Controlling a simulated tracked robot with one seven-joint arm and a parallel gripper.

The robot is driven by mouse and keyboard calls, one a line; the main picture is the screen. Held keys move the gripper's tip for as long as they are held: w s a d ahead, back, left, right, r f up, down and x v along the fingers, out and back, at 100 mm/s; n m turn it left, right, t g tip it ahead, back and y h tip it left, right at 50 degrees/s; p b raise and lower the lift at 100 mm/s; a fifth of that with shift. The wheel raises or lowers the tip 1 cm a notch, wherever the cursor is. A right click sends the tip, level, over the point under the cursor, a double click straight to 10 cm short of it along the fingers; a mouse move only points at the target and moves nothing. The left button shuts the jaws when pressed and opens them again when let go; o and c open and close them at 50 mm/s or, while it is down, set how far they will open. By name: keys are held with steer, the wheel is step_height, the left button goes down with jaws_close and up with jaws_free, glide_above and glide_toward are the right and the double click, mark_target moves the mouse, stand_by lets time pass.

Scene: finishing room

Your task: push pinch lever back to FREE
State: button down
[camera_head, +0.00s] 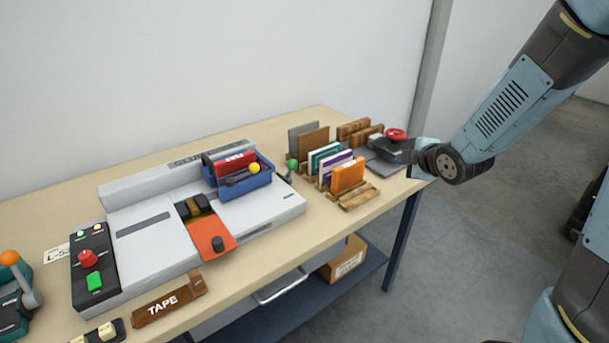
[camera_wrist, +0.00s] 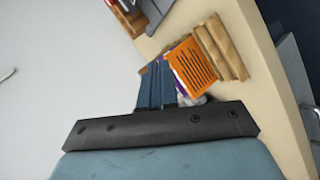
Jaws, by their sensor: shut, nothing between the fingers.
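No lever label or FREE mark is legible, so I cannot tell which lever is the pinch lever. A green-knobbed lever (camera_head: 292,164) stands at the right end of the grey machine (camera_head: 150,253). A yellow-knobbed dark lever (camera_head: 254,168) shows at the blue bin (camera_head: 245,187) on the machine. An orange-knobbed lever (camera_head: 10,258) stands at the far left edge of the head view. My gripper (camera_wrist: 157,85) is shut and empty in the wrist view, pointing towards upright boards by an orange one.
Wooden racks hold several upright boards, including an orange board (camera_head: 348,176), also in the wrist view (camera_wrist: 190,66). A dark device with a red knob (camera_head: 396,134) is at the table's right end. A control box (camera_head: 94,265) and TAPE block (camera_head: 168,300) are at the left front.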

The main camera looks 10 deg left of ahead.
steer(key=a+f+n+y, duration=0.2)
steer(key=a, duration=0.1)
steer(key=s+a+f+n+y, duration=0.1)
steer(key=a+f+n+y, duration=0.1)
steer(key=a+f, duration=0.1)
steer(key=a+f+n+y, duration=0.1)
steer(key=a+f+n, duration=0.1)
steer(key=a, duration=0.1)
steer(key=shift+s+f+g+y, duration=0.2)
steer(key=shift+g+y, duration=0.2)
steer(key=s+a+f+n+y, duration=0.1)
steer(key=s+y, duration=0.1)
steer(key=s+a+f+n+y, duration=0.1)
steer(key=s+a+y, duration=0.1)
steer(key=s+a+f+n+y, duration=0.1)
steer(key=s+a+n+y, duration=0.1)
steer(key=shift+f, duration=0.2)
steer(key=shift+s+y, duration=0.5)
steer(key=shift+s, duration=0.05)
steer(key=shift+a, duration=0.1)
glide_toward(289, 173)
steer(key=a+r, duration=0.1)
steer(key=w+a+r, duration=0.1)
steer(key=r, duration=0.1)
steer(key=a+r, duration=0.1)
steer(key=shift+w+a+r, duration=0.2)
steer(key=shift+w+r, duration=0.05)
steer(key=shift+w, duration=0.15)
steer(key=shift+d, duration=0.1)
